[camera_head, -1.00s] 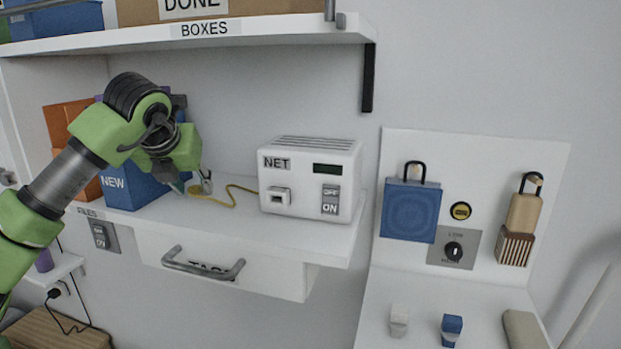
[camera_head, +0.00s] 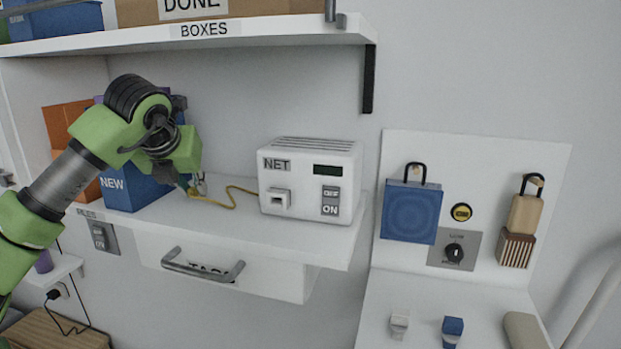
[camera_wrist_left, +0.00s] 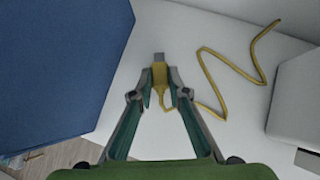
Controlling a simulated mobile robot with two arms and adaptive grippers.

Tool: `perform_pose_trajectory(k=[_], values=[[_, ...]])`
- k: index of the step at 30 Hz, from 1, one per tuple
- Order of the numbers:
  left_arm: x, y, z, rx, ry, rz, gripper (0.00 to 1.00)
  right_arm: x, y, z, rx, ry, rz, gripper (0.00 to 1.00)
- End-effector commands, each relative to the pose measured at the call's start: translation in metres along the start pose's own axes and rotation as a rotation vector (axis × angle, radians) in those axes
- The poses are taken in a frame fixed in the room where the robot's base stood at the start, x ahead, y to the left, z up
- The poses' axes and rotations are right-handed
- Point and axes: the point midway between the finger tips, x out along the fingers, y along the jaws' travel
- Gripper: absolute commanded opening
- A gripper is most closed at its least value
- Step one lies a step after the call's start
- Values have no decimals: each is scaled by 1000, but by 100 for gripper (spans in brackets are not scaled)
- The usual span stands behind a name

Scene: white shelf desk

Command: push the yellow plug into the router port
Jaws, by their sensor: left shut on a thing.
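The white router (camera_head: 310,178), labelled NET, stands on the desk shelf. Its port (camera_head: 276,198) is a square opening on the left of its front face. My left gripper (camera_head: 193,188) is low over the shelf to the left of the router, partly hidden by my arm. In the left wrist view my left gripper (camera_wrist_left: 159,88) is shut on the yellow plug (camera_wrist_left: 159,75), whose grey tip points away from the gripper. The yellow cable (camera_wrist_left: 215,85) runs from the plug in a zigzag across the shelf. The plug is apart from the port. My right gripper is not in view.
A blue box (camera_head: 130,186) marked NEW stands close to the left of my left gripper; it fills the left of the wrist view. An upper shelf (camera_head: 260,34) hangs above. A drawer handle (camera_head: 203,268) sticks out below. The shelf between gripper and router holds only cable.

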Motion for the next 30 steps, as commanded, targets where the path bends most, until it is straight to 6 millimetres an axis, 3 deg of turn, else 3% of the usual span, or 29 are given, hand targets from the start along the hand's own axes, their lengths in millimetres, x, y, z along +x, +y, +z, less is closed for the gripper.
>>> perform_pose_trajectory(k=[30], values=[[-18, 0, -12, 0, -1, 0, 0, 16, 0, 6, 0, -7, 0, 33]])
